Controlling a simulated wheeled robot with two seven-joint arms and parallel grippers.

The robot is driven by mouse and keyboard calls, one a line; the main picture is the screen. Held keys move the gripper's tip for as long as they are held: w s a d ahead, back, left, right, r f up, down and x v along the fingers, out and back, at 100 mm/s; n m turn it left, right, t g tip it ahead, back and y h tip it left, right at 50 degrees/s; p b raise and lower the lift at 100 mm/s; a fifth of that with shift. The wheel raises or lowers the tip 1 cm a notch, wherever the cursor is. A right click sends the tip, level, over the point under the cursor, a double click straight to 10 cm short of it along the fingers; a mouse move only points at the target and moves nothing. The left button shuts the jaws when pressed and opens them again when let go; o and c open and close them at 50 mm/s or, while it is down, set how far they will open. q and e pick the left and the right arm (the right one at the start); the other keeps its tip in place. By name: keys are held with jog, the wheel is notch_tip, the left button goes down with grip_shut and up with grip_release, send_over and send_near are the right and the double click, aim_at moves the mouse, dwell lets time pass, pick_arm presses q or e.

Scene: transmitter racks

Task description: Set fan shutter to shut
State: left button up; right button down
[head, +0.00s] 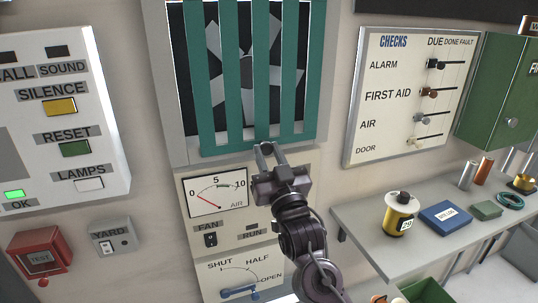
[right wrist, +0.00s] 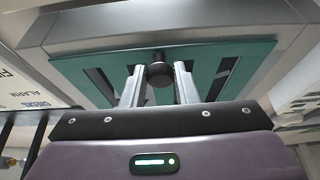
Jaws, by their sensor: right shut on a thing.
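The fan shutter (head: 228,80) is a teal slatted frame in front of a grey fan (head: 250,72), which shows through gaps between the slats. A dark round knob (right wrist: 159,74) stands out from the shutter's edge in the right wrist view. My right gripper (head: 268,150) is at the shutter's bottom edge, its fingers shut on the knob; the knob is hard to make out in the head view. A blue lever (head: 240,292) sits below a scale marked SHUT, HALF and OPEN (head: 240,270). My left gripper is not in view.
An AIR gauge (head: 216,192) and a FAN switch (head: 210,240) are left of my right arm. A button panel (head: 110,150) is at left.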

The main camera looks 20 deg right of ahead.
jog(key=a, duration=0.3)
jog(key=shift+a, duration=0.2)
jog(key=c, duration=1.4)
grip_release()
jog(key=shift+o, duration=1.3)
jog(key=shift+a, duration=0.15)
jog(key=shift+s+f, duration=0.15)
jog(key=shift+s, duration=0.05)
jog(key=b+v, duration=0.4)
jog(key=v, duration=0.3)
jog(key=shift+s, duration=0.2)
